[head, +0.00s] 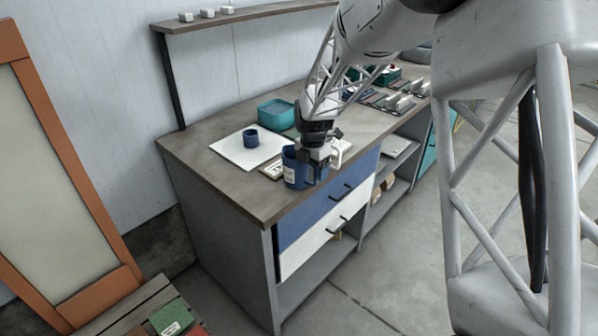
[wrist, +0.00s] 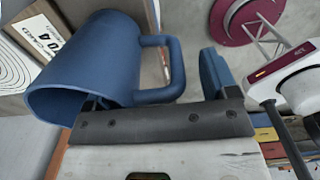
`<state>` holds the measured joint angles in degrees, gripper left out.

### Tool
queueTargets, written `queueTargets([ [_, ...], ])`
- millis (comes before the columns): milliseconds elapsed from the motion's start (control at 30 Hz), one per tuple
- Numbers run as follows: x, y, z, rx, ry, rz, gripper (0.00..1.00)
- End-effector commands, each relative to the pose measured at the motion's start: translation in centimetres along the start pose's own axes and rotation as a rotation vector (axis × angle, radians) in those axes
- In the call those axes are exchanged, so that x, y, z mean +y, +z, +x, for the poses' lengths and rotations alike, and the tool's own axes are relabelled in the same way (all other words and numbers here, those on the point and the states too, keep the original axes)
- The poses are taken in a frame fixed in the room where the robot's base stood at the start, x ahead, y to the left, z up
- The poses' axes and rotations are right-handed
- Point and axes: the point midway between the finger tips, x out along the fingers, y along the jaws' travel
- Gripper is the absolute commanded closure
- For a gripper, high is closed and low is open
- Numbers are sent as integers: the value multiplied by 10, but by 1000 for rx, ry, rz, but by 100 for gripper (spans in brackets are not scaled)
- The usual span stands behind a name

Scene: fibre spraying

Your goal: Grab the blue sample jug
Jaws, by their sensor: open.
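The blue sample jug (head: 293,170) stands upright near the front edge of the bench, with a pale label on its side. My gripper (head: 320,163) is open and down at the jug's right side. In the wrist view the jug (wrist: 100,62) fills the upper left, with its handle facing right. One blue finger (wrist: 214,74) shows to the right of the handle. The other finger is mostly hidden by the jug. The handle appears to lie between the fingers, but contact cannot be told.
A small dark blue cup (head: 251,139) stands on a white board (head: 228,151) to the left. A teal tub (head: 276,111) is behind. A pale mug (head: 343,148) stands close to my gripper's right. A numbered card (wrist: 42,38) lies beside the jug.

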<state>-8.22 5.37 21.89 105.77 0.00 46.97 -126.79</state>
Motion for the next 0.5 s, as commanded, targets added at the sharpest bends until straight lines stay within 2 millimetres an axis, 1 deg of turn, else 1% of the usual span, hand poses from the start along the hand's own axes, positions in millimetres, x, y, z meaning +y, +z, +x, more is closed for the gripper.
queueTargets([
  [67, 0, 0, 0, 0, 0, 0, 20],
  [500, 0, 0, 0, 0, 0, 0, 88],
])
